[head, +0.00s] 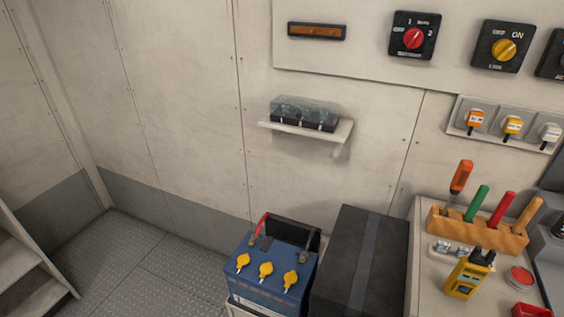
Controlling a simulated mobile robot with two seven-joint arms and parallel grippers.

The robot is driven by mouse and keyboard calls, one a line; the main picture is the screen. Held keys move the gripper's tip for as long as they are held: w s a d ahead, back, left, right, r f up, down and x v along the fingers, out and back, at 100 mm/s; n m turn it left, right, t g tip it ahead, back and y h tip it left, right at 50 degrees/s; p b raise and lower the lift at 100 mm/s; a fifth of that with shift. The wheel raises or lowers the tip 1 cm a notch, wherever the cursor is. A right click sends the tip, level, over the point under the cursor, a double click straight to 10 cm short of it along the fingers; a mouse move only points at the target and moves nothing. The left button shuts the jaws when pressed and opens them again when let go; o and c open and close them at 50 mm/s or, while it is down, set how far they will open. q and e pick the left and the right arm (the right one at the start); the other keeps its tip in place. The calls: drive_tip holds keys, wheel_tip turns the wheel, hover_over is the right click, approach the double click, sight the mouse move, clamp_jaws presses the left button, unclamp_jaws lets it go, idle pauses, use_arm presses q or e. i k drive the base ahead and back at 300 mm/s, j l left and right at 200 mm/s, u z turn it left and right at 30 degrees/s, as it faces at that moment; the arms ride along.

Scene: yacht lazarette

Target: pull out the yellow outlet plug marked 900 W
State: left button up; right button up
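The outlet strip (464,133) is on the wall at the right. The yellow plug is the middle one. Its face has a pale label, but the print is too small to read. Neither of my grippers shows in the head view.
Below the strip is a bench (425,280) with a wooden tool rack (478,231), a yellow meter (468,275) and a red tin (521,275). A black box (335,262) and blue battery (268,272) stand left of it. A small shelf (335,133) juts from the wall. The left floor is clear.

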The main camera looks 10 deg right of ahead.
sight(512, 126)
drive_tip(key=z, duration=1.65)
drive_tip(key=l+z, duration=0.1)
drive_tip(key=l, duration=0.65)
drive_tip(key=i+l+z, duration=0.15)
drive_tip(key=l, duration=0.55)
drive_tip(key=l+z, duration=0.1)
drive_tip(key=l, duration=0.65)
